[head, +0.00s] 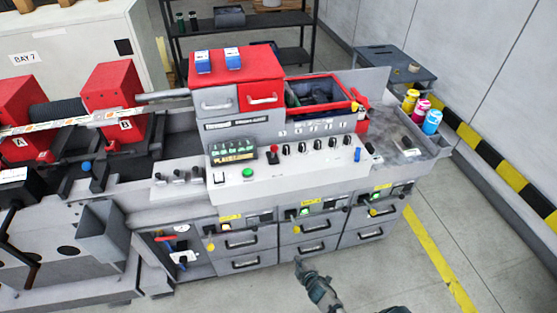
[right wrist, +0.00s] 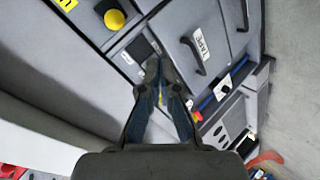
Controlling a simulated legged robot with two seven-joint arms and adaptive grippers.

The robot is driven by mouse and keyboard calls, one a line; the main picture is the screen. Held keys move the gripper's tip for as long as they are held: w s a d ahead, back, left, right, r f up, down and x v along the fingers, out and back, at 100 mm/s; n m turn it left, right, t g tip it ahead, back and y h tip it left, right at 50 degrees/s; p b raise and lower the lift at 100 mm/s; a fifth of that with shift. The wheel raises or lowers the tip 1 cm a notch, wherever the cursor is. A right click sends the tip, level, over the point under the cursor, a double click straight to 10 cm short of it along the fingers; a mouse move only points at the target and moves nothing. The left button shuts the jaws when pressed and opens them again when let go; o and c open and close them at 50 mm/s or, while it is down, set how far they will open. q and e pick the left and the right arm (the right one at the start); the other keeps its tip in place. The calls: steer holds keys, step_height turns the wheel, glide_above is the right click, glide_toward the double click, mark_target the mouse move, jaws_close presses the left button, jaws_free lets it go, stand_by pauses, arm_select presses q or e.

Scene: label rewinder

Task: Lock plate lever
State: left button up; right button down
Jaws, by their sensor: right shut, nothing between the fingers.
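The machine's front has three bays of drawers, each with a yellow tag and a yellow-tipped lever or knob. In the head view these are the left one (head: 211,246), the middle one (head: 297,229) and the right one (head: 373,212). I cannot tell which is the plate lever. My right gripper (head: 299,264) is shut and empty, low in front of the middle bay and apart from the yellow tips. In the right wrist view its fingers (right wrist: 158,68) meet before the panel, and a round yellow knob (right wrist: 114,19) shows up and left of them. My left gripper is not in view.
A drawer handle (right wrist: 194,56) beside a TAPE label shows close to the fingers in the right wrist view. The control panel (head: 285,170) with buttons and knobs juts out above the drawers. The floor (head: 410,270) in front and to the right is clear.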

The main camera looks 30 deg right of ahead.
mark_target(275, 152)
steer(key=w+r+n+t, duration=0.3)
steer(key=r+t, duration=0.1)
steer(key=r, duration=1.5)
steer(key=w+r+n+t, duration=0.4)
steer(key=r, duration=1.5)
steer(key=shift+d+r+t, duration=0.15)
steer(key=shift+d+t, duration=0.05)
steer(key=shift+t, duration=0.2)
steer(key=shift+w, duration=0.1)
steer(key=p+x, duration=0.3)
steer(key=x, duration=0.9)
steer(key=shift+w, duration=0.25)
steer(key=shift+w+r, duration=0.1)
steer(key=shift+w, duration=0.65)
